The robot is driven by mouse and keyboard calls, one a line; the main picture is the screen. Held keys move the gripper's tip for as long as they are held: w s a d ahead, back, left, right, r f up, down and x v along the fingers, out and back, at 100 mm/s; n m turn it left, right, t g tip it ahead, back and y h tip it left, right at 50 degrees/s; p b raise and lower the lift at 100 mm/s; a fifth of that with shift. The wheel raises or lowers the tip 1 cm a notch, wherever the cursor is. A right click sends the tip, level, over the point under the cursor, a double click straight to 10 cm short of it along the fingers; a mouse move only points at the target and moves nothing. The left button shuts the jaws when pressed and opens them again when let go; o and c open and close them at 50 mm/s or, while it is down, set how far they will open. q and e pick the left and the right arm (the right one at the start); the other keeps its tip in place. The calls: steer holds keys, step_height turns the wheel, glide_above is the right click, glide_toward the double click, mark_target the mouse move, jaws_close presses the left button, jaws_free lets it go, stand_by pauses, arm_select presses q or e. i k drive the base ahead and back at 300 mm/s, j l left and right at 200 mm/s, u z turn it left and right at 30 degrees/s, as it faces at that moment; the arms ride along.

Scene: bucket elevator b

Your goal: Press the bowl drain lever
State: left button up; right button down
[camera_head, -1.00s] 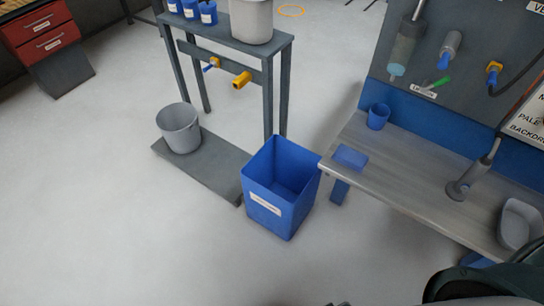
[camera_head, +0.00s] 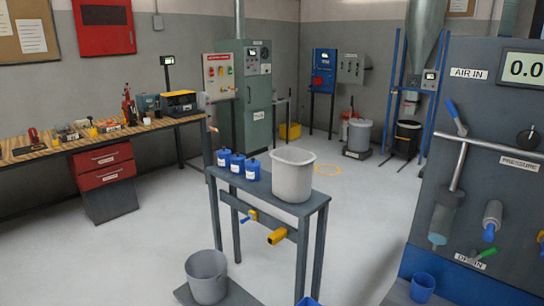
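A grey panel (camera_head: 505,155) stands at the right. Low on it is a small green lever (camera_head: 488,253), next to a white label (camera_head: 471,261) that seems to read "DRAIN". Left of the lever hangs a cylindrical bowl (camera_head: 441,218) with a pale blue lower end. A grey cylinder with a blue tip (camera_head: 491,218) is just above the lever. I cannot tell for certain that the green lever is the bowl drain lever. Neither of my grippers is in view.
A blue cup (camera_head: 422,287) stands on the bench below the panel. A grey stand (camera_head: 318,203) holds a pale tub (camera_head: 292,175) and blue containers. A grey bucket (camera_head: 207,276) sits at its foot.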

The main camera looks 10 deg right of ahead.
mark_target(473, 257)
steer(key=z, duration=1.55)
